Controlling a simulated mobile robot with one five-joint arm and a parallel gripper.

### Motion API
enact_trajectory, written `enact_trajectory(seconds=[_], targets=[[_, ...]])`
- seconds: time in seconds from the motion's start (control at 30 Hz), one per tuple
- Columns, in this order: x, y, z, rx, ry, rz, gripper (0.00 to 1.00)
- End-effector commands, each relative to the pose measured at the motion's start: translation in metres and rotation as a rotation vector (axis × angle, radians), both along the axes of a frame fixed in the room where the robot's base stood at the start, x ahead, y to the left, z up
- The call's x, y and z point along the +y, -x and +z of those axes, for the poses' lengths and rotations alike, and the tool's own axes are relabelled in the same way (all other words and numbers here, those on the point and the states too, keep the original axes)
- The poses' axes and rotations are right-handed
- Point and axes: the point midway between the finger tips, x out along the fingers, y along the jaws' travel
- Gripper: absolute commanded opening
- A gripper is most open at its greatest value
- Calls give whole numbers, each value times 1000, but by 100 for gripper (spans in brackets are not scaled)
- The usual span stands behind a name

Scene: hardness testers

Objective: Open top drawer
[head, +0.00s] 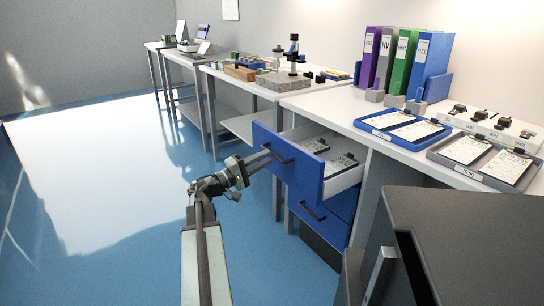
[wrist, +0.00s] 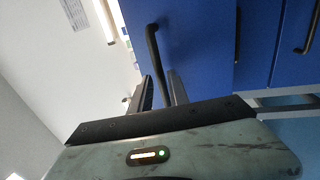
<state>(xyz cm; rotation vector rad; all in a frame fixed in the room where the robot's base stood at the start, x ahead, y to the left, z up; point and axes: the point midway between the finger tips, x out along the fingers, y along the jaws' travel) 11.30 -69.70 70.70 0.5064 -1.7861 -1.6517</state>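The top drawer (head: 289,163) has a blue front and a black bar handle (head: 277,153). It stands pulled well out of the white bench, with its light inside and several small items showing. My gripper (head: 262,159) is at the handle, in front of the drawer. In the wrist view the blue drawer front (wrist: 195,45) fills the upper middle. The handle (wrist: 153,45) runs down between the two fingers of my gripper (wrist: 161,82). Narrow gaps seem to show on both sides of the handle, so the fingers look open around it.
A lower blue drawer (head: 320,215) is shut below. On the bench are a blue tray (head: 375,129), a grey tray (head: 445,160) and several binders (head: 405,62). A dark cabinet (head: 470,225) stands at the right front. The blue floor (head: 110,190) to the left is free.

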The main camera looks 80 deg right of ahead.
Motion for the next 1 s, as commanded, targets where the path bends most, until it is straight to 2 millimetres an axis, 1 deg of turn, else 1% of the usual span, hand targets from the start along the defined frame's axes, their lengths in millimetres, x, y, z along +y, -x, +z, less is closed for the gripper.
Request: enact_trajectory(seconds=[0.03,0.1,0.2,0.33,0.53,0.57,0.6,0.63,1.0], targets=[[-7,8,4,0,0,-4,22],[-15,15,6,0,0,-2,22],[-22,23,7,1,-1,-1,22],[-26,27,7,0,-2,1,22],[-25,27,7,-1,-1,1,22],[-25,27,7,-1,-1,1,13],[-25,27,7,-1,-1,1,2],[-25,27,7,-1,-1,1,0],[-25,27,7,-1,-1,0,0]])
